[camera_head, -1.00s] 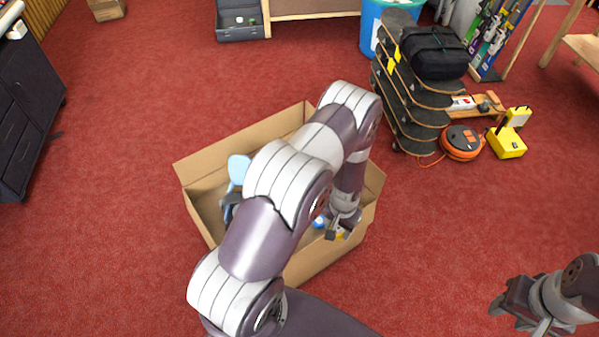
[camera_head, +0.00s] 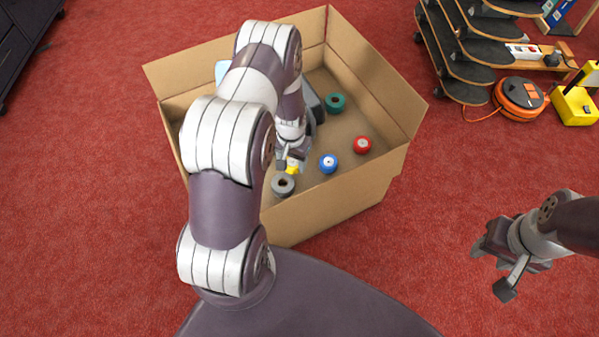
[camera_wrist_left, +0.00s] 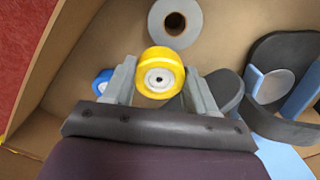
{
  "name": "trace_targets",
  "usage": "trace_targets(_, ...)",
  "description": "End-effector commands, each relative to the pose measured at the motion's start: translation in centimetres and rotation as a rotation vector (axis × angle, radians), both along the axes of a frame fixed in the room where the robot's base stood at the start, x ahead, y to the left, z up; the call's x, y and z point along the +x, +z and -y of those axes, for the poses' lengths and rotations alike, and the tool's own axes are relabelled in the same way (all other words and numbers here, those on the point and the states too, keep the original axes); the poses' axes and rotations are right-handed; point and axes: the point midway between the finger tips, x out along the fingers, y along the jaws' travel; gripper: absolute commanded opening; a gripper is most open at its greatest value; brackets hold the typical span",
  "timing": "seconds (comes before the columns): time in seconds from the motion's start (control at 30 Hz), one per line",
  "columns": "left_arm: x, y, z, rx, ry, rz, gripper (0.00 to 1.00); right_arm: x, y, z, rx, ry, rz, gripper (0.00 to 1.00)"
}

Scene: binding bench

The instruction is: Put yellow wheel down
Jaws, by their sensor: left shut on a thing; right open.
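The yellow wheel (camera_wrist_left: 160,73) is between the fingers of my left gripper (camera_wrist_left: 160,85), which is shut on it, in the left wrist view. In the head view the yellow wheel (camera_head: 292,167) shows just under the left gripper (camera_head: 290,163), inside the cardboard box (camera_head: 340,212). A grey wheel (camera_head: 284,184) lies close by on the box floor, and a blue wheel (camera_head: 328,162) lies to the right. Whether the yellow wheel touches the floor I cannot tell. My right gripper (camera_head: 508,266) is open and empty above the carpet, outside the box.
A red wheel (camera_head: 362,145) and a green wheel (camera_head: 335,103) also lie in the box. Dark and light blue parts (camera_wrist_left: 278,85) lie to one side, partly hidden by my arm. Skateboards (camera_head: 455,50) and an orange cable reel (camera_head: 520,96) stand beyond the box.

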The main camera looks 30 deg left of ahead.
Motion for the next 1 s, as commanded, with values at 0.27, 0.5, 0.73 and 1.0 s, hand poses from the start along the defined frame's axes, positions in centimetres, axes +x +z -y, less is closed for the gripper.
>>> trace_targets(0.27,0.9,-2.7,3.3,0.000,0.002,-0.001,0.27,0.0,-1.9,0.0,0.000,0.000,0.000,0.43)
trace_targets(0.5,1.0,-6.3,3.2,0.000,0.002,0.000,0.27,0.0,-3.9,0.0,0.000,0.000,-0.001,0.43)
trace_targets(0.73,0.9,-6.1,3.2,0.000,0.002,0.000,0.27,0.0,-3.7,0.0,0.000,0.000,0.000,0.43)
trace_targets(1.0,0.9,-6.3,3.2,0.000,0.002,0.000,0.67,0.0,-3.7,0.0,0.000,0.000,0.000,0.43)
